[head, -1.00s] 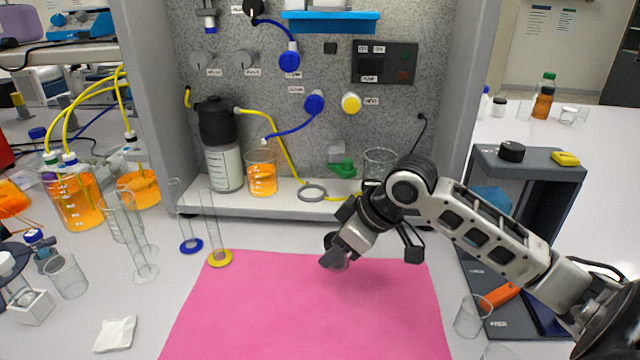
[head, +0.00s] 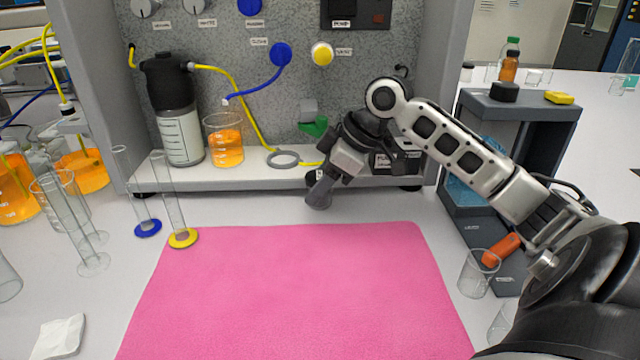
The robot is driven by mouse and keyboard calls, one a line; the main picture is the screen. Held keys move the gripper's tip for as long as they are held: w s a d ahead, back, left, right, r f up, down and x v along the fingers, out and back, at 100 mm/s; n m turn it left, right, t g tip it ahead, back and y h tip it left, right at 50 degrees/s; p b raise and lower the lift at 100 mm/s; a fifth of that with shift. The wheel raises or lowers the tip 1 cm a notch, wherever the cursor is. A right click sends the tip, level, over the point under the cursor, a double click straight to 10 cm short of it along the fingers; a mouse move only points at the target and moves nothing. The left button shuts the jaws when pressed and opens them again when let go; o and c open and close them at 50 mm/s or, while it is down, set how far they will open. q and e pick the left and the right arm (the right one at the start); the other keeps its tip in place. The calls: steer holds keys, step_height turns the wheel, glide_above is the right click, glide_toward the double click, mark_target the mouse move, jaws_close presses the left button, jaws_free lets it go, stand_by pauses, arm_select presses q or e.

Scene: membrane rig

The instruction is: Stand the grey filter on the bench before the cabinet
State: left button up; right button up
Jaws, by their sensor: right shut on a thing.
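The grey filter (head: 318,198) is a small grey piece at the tip of my right gripper (head: 324,184). The gripper is shut on it and hides its upper part. The filter is low over the strip of white bench (head: 270,209) between the cabinet (head: 255,179) and the pink mat, tilted a little. I cannot tell whether its lower end touches the bench. My right arm reaches in from the right, in front of the cabinet's right half. My left gripper is not in view.
The pink mat (head: 290,290) is bare. Two thin glass cylinders, with a blue base (head: 148,228) and a yellow base (head: 183,238), stand to the left. A beaker of orange liquid (head: 225,145) and a black-topped bottle (head: 178,130) stand on the cabinet ledge. An empty beaker (head: 477,275) stands right.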

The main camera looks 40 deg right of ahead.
steer(key=shift+f+b, duration=0.3)
steer(key=shift+f, duration=0.15)
steer(key=shift+f, duration=0.55)
steer(key=o, duration=1.1)
steer(key=shift+r, duration=0.1)
steer(key=shift+d+r, duration=0.15)
steer(key=shift+r, duration=0.1)
steer(key=v, duration=1.5)
steer(key=shift+s+r+b, duration=0.15)
steer(key=shift+s+b, duration=0.05)
steer(key=shift+b, duration=0.15)
